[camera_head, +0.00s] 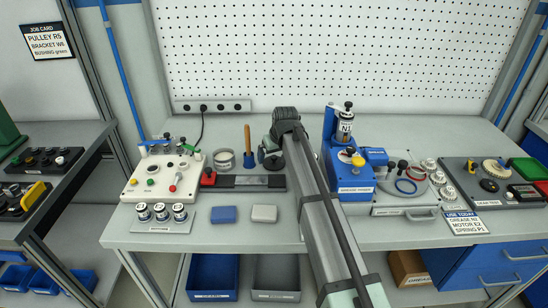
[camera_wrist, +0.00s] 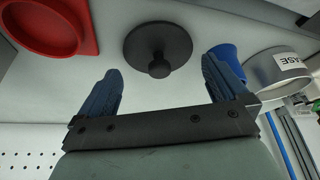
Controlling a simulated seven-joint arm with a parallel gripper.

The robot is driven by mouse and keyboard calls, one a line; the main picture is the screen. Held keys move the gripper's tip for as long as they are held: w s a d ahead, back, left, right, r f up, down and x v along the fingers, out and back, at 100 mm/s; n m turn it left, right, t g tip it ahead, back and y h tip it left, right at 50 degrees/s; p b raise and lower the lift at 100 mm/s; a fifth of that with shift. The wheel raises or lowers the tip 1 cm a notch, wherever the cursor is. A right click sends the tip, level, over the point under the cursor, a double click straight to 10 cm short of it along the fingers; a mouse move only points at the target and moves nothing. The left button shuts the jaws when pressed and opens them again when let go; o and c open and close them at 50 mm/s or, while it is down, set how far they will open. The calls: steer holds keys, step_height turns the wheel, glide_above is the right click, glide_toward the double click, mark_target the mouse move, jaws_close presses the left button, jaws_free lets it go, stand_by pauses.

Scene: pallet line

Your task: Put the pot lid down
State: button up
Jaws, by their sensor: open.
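The pot lid (camera_wrist: 158,47) is a dark round disc with a knob in its middle. In the wrist view it lies flat on the pale surface, with the knob facing me. My gripper (camera_wrist: 162,66) is open, its two blue fingers spread to either side of the knob in the picture. The fingers do not appear to touch the lid. In the head view my arm reaches over the bench and the gripper end is small and dark near the back, so the lid is hard to make out there.
In the wrist view a red tray-like piece (camera_wrist: 50,22) is at the upper left. A blue cup (camera_wrist: 226,60) and a grey labelled can (camera_wrist: 270,75) stand at the right. In the head view a blue block (camera_head: 223,214) and grey block (camera_head: 264,213) lie toward the bench front.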

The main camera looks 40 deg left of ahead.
steer(key=v, duration=1)
steer(key=shift+d+r, duration=0.1)
